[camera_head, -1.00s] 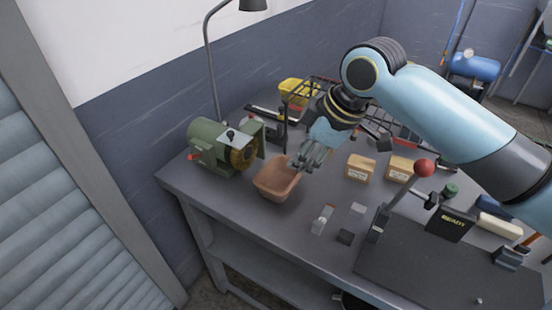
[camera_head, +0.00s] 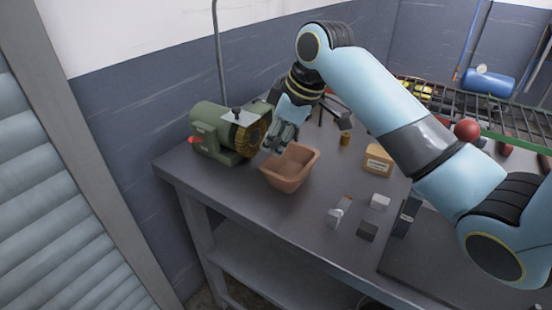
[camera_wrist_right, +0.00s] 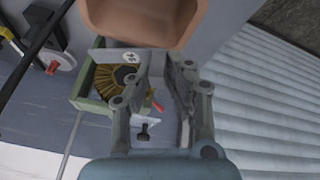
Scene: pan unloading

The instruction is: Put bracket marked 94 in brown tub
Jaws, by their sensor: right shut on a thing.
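My right gripper (camera_head: 275,146) is at the back left rim of the brown tub (camera_head: 290,180), beside the grinder. In the right wrist view, my right gripper (camera_wrist_right: 160,75) is shut on a light grey plate-like bracket (camera_wrist_right: 108,57) with a small number label. The label is turned and too small to read surely. The brown tub also shows at the top of the wrist view (camera_wrist_right: 145,22), close to the fingers. The tub's visible floor looks empty. My left gripper is not in view.
A green bench grinder (camera_head: 222,137) with a wire wheel stands left of the tub. Small grey blocks (camera_head: 368,230) lie right of it on the table (camera_head: 240,195). A cardboard box (camera_head: 379,157) and a wire rack (camera_head: 450,105) are farther right.

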